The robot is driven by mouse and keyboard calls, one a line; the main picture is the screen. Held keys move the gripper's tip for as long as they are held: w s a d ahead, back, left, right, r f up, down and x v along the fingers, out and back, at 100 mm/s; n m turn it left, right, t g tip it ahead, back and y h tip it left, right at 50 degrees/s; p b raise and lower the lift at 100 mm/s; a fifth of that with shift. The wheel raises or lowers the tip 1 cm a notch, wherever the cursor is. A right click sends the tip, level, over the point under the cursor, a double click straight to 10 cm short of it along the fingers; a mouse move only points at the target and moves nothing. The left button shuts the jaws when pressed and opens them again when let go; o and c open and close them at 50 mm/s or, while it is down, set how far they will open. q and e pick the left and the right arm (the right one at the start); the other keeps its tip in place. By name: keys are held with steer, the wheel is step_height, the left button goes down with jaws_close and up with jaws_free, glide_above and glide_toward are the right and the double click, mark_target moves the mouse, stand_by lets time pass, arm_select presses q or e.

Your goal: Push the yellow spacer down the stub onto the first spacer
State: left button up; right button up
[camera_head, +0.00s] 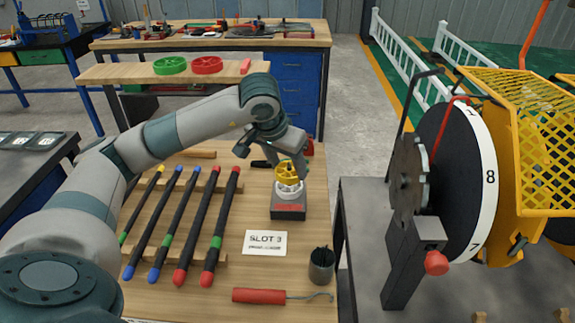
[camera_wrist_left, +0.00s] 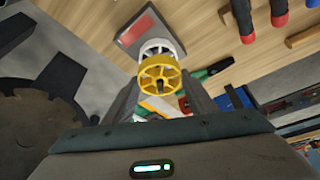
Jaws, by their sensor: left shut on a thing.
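The yellow spacer (camera_head: 286,176) is a spoked wheel held between the fingers of my left gripper (camera_head: 289,172). The left wrist view shows the spacer (camera_wrist_left: 160,68) with one finger at each side of its rim and a dark stub end in its hub. Whether the two spacers touch I cannot tell. Most of the stub is hidden. My right gripper is not in view.
Several coloured-end bars (camera_head: 190,225) lie left of the block. A slot card (camera_head: 265,242), a dark cup (camera_head: 321,265) and a red-handled hook (camera_head: 262,296) lie in front. A green ring (camera_head: 170,66) and red ring (camera_head: 207,65) rest on a shelf behind. A numbered disc (camera_head: 478,180) stands at right.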

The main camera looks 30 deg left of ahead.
arm_select(q)
steer(key=shift+f, duration=0.2)
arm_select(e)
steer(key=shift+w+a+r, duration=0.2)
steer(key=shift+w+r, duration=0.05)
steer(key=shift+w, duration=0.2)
